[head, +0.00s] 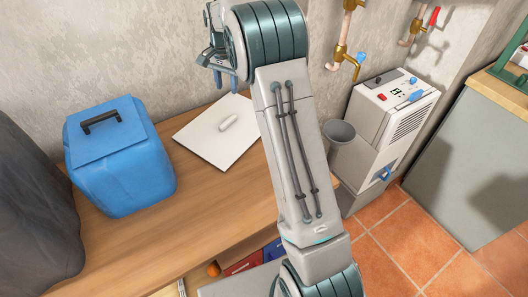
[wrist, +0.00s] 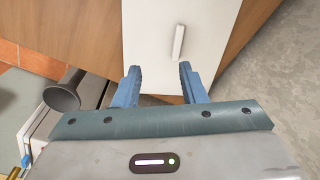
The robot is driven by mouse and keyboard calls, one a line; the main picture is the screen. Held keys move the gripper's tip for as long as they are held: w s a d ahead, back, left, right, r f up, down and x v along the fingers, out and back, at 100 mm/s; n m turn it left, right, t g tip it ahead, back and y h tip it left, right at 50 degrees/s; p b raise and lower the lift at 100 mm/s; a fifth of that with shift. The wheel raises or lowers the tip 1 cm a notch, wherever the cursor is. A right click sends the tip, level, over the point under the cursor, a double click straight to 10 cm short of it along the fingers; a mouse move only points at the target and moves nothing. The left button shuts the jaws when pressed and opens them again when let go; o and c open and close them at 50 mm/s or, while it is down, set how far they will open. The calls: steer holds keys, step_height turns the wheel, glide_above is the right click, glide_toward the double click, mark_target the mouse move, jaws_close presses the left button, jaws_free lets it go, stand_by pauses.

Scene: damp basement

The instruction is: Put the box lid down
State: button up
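A blue box (head: 120,170) stands upright at the left of the wooden table. Its flat blue lid (head: 108,142), with a black handle (head: 101,121), rests on top of it. My gripper (head: 226,79) is up near the wall, above the back of the table and to the right of the box. In the wrist view my gripper (wrist: 159,70) has its two blue fingers apart with nothing between them. The blue box and its lid do not show in the wrist view.
A white square board (head: 205,148) with a small white bar (head: 228,123) lies on the table (head: 150,235). A dark bulky shape (head: 35,205) stands left of the box. A white machine (head: 385,115) and grey cup (head: 340,133) are at the right. Bare table lies in front of the board.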

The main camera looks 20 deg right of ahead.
steer(key=s+r+n+t, duration=0.15)
steer(key=s+r, duration=0.25)
steer(key=s, duration=0.5)
steer(key=s+r+n, duration=0.3)
steer(key=s+r, duration=0.1)
steer(key=s, duration=0.6)
steer(key=s+f+n, duration=0.2)
steer(key=s, duration=0.6)
steer(key=s+f+n, duration=0.1)
steer(key=s+n, duration=0.1)
steer(key=s, duration=0.6)
steer(key=shift+s+f+t, duration=0.35)
steer(key=shift+s+f, duration=0.05)
steer(key=shift+a, duration=0.1)
